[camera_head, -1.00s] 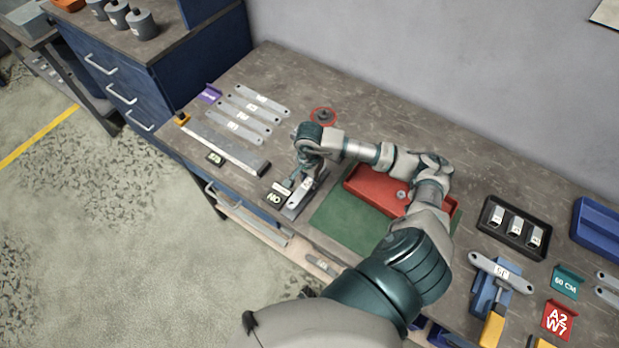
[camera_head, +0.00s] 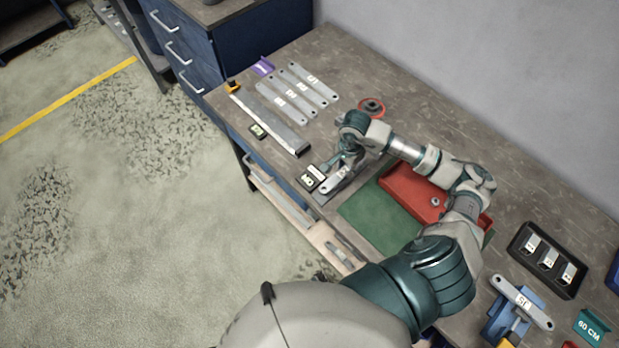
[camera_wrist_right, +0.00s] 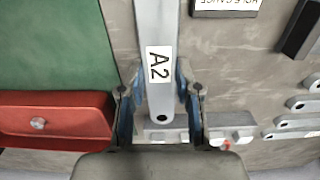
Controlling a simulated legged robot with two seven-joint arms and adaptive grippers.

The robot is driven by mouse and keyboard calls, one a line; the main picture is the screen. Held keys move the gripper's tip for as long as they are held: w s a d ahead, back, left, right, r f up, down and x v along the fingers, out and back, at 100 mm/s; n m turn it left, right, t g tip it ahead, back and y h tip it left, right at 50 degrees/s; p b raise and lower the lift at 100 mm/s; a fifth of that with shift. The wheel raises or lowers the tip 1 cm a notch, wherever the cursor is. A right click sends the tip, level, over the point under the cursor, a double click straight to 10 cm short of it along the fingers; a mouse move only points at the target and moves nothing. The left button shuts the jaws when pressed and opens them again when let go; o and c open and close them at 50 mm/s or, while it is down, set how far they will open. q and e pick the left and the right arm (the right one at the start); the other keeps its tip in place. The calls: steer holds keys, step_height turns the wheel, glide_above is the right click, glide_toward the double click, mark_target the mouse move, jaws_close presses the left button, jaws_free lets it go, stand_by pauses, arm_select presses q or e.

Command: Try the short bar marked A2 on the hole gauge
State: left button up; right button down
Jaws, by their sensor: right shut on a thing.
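The short bar marked A2 (camera_wrist_right: 157,65) is a flat grey bar with a white label and a hole at its near end. In the right wrist view it lies between the fingers of my right gripper (camera_wrist_right: 160,105), which is shut on it. In the head view the bar (camera_head: 331,181) and my right gripper (camera_head: 345,163) are near the table's front edge, over a grey metal plate. My left gripper is not in view.
A green mat (camera_head: 365,222) and red tray (camera_head: 405,195) lie right of the bar. Several labelled bars (camera_head: 300,92) and a long grey bar (camera_head: 268,122) lie to the left.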

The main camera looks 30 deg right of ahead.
stand_by(0.5)
steer(key=shift+r+p, duration=1)
steer(key=shift+r, duration=1.05)
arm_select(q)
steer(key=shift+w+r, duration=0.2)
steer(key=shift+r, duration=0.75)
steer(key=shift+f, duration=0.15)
arm_select(e)
steer(key=shift+f, duration=0.2)
steer(key=shift+d+f+b, duration=0.1)
steer(key=shift+f+b, duration=0.85)
steer(key=shift+b, duration=0.25)
steer(key=shift+f, duration=0.1)
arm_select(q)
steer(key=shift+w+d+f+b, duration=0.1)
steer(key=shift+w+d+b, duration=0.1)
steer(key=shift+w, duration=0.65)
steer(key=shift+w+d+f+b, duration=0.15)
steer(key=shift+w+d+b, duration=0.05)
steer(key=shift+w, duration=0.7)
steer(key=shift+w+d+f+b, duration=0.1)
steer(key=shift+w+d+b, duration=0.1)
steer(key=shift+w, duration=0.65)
arm_select(e)
steer(key=shift+d+f, duration=0.1)
steer(key=shift+f, duration=0.35)
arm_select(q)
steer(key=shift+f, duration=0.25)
